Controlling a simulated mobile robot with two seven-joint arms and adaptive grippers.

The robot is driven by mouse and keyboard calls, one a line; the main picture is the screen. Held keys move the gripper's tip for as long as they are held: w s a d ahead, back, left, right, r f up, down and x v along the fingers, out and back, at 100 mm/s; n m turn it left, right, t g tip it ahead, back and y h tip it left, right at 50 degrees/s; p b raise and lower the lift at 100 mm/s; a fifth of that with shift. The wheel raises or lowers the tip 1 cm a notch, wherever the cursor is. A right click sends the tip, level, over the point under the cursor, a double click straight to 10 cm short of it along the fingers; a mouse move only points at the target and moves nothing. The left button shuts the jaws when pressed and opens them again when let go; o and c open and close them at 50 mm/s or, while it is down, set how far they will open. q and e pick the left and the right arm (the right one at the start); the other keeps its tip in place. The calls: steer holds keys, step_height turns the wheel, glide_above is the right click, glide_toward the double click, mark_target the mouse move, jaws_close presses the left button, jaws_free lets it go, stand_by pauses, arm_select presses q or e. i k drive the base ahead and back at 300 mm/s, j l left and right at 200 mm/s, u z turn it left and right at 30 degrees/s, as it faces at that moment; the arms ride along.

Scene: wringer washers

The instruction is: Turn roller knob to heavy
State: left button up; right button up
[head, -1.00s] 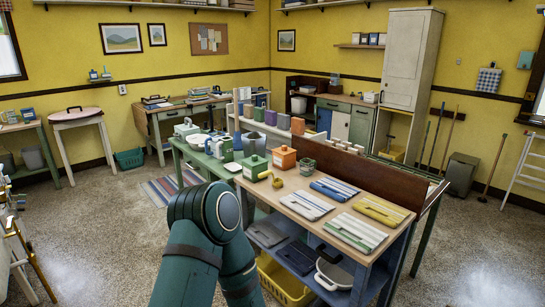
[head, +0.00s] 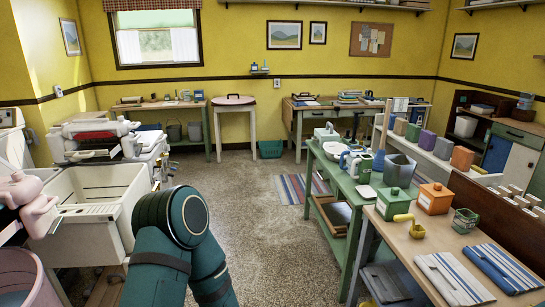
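A white wringer (head: 97,133) with a reddish roller shows at the left, near a white washer body (head: 148,150). A pink wringer part (head: 30,195) and a pink tub (head: 22,276) are cut off by the left edge. No roller knob or heavy mark can be made out at this distance. A teal arm of mine rises from the bottom middle, with its large round joint toward the camera. No gripper or fingertips of mine show, so I cannot tell whether either is open or shut.
A white sink (head: 104,184) stands at the left, in front of the white wringer. A green table (head: 345,186) with containers and a wooden table (head: 408,231) with folded cloths stand at the right. The speckled floor (head: 262,240) between is clear, with a striped rug (head: 290,188) farther back.

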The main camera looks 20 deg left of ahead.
mark_target(18, 175)
steer(key=i+j+u, duration=0.1)
steer(key=i+u, duration=0.6)
steer(key=i+l+u, duration=0.1)
steer(key=i+u, duration=0.25)
